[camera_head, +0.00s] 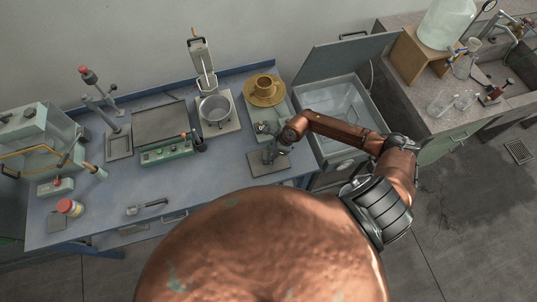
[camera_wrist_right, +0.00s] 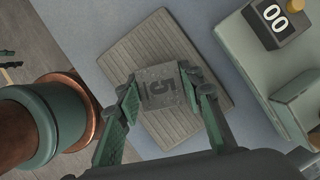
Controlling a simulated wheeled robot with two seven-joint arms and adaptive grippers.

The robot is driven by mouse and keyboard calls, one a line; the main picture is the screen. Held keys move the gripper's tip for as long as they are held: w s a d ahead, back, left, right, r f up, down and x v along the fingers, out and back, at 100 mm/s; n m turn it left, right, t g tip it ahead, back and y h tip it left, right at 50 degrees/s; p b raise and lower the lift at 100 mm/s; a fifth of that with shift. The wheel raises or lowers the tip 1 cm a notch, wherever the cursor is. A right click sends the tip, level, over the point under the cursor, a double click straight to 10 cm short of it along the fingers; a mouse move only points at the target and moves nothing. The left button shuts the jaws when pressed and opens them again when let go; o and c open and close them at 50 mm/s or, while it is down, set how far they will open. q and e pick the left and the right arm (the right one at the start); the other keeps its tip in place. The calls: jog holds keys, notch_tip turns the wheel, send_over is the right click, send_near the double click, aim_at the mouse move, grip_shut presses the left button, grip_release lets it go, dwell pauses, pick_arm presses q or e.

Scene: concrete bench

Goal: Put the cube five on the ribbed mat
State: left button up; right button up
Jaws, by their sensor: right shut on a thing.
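The cube five (camera_wrist_right: 160,88) is grey with a dark 5 on its upper face, in the right wrist view. My right gripper (camera_wrist_right: 170,98) is shut on it, with a green finger on either side. The ribbed mat (camera_wrist_right: 140,43), a grey-brown square, lies under the cube in that view. In the head view my right gripper (camera_head: 270,153) is over the mat (camera_head: 270,171) near the bench's right end, and hides the cube. I cannot tell whether the cube touches the mat. My left gripper is not in view.
A brass bowl (camera_head: 264,88) and a pot (camera_head: 215,108) stand behind. A hand tool (camera_head: 147,207) lies to the left. An open-lidded basin (camera_head: 345,100) is at the right.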

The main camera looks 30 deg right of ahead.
jog(key=shift+f, duration=0.1)
jog(key=o, duration=1.4)
jog(key=shift+d+r, duration=0.15)
jog(key=shift+r, duration=0.2)
jog(key=b+v, duration=0.2)
jog(key=v, duration=0.9)
jog(key=shift+s+r, duration=0.1)
jog(key=shift+r, duration=0.2)
